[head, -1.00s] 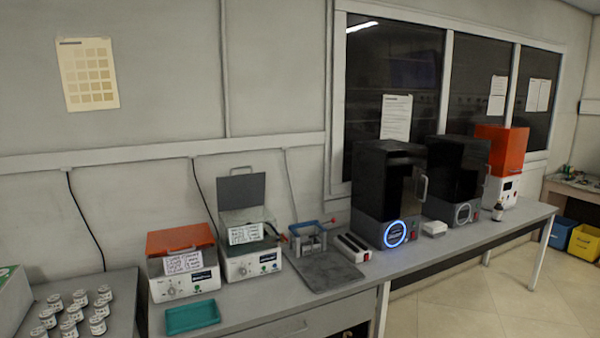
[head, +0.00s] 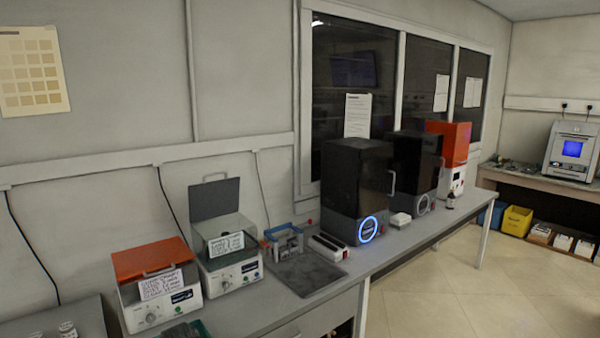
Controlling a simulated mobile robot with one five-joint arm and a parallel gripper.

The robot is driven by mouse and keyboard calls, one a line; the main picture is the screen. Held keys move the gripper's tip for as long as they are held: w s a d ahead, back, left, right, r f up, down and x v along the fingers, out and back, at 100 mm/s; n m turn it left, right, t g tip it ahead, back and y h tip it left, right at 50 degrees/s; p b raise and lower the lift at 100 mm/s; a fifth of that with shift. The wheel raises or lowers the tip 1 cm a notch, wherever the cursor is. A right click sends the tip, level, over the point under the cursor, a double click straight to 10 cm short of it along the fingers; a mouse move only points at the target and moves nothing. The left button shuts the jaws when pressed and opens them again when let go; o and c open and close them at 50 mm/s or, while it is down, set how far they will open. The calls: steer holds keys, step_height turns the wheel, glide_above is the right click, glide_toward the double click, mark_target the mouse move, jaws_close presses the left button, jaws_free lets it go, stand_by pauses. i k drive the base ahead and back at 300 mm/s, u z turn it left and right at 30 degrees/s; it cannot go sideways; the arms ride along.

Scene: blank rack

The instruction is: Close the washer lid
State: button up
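Two small benchtop machines stand on the bench at the left. The right one has its grey lid (head: 214,198) raised upright, with a handle on its top edge. Its white body (head: 232,275) carries a clear tub and a handwritten label. The left one has an orange lid (head: 146,258) lying down over its white body (head: 160,312). No name that I can read tells which is the washer; the raised lid is the grey one. No gripper fingers can be made out. A dark shape at the bottom edge, over the teal tray, is too cut off to identify.
The teal tray (head: 203,328) is mostly cut off below. A blue-framed fixture (head: 284,242), a dark mat (head: 306,273) and a slotted block (head: 328,247) stand right of the open machine. Dark cabinets (head: 357,190) stand farther right. Open floor (head: 450,305) lies at the right.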

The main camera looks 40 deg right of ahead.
mark_target(211, 200)
steer(key=z, duration=0.6)
steer(key=i, duration=1.5)
steer(key=u, duration=0.1)
steer(key=k, duration=0.5)
steer(key=u, duration=2.8)
steer(key=k, duration=0.75)
steer(key=z, duration=0.05)
